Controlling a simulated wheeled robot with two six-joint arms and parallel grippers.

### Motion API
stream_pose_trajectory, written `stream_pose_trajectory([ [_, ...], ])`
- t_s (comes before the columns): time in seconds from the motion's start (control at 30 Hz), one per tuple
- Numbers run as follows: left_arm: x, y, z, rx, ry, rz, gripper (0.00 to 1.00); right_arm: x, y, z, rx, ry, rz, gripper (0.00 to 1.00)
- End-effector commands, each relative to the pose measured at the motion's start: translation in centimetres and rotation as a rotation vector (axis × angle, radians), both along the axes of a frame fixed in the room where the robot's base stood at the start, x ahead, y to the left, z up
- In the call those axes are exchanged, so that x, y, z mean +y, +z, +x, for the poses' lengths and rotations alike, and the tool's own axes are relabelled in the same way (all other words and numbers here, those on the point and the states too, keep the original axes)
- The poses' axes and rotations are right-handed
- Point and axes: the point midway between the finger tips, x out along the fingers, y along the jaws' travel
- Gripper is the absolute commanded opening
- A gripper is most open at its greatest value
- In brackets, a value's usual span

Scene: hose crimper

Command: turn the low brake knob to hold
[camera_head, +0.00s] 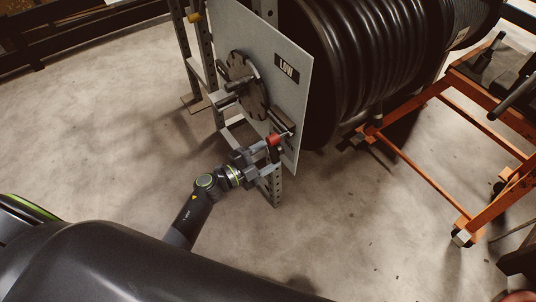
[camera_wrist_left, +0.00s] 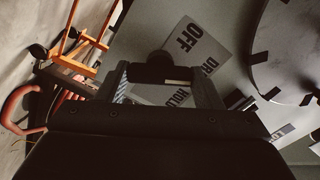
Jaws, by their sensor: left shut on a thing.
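The low brake knob (camera_wrist_left: 160,66) shows in the left wrist view as a dark rounded shape between my fingers. Around it is a pale label plate (camera_wrist_left: 195,45) reading OFF, with HOLD nearer my gripper; a word between them is partly hidden. In the head view, my left gripper (camera_head: 268,154) is at the low edge of the grey panel (camera_head: 280,97), where a red part (camera_head: 273,139) shows at its fingertips. My left gripper also shows in the wrist view (camera_wrist_left: 162,85), shut on the knob. Which label the knob points to is unclear. My right gripper is out of view.
A dark notched disc (camera_head: 246,84) is on the panel, up and left of my gripper. A large black hose reel (camera_head: 365,65) stands behind the panel. An orange wheeled frame (camera_head: 425,160) stands at right. Open concrete floor (camera_head: 110,140) lies left.

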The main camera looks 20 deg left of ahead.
Motion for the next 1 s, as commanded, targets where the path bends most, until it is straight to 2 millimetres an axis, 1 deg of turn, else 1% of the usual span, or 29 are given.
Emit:
stream_pose_trajectory([
  [0.27,0.02,-0.04,-0.05,-0.010,0.000,0.014,0.37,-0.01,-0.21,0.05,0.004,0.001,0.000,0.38],
  [0.47,0.03,-0.05,-0.05,-0.057,0.000,0.075,0.37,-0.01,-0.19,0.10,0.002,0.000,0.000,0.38],
  [0.67,0.03,-0.08,-0.06,-0.149,0.000,0.193,0.37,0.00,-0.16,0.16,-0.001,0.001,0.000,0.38],
  [1.0,0.04,-0.16,-0.07,-0.347,0.000,0.446,0.37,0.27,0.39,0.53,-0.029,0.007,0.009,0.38],
])
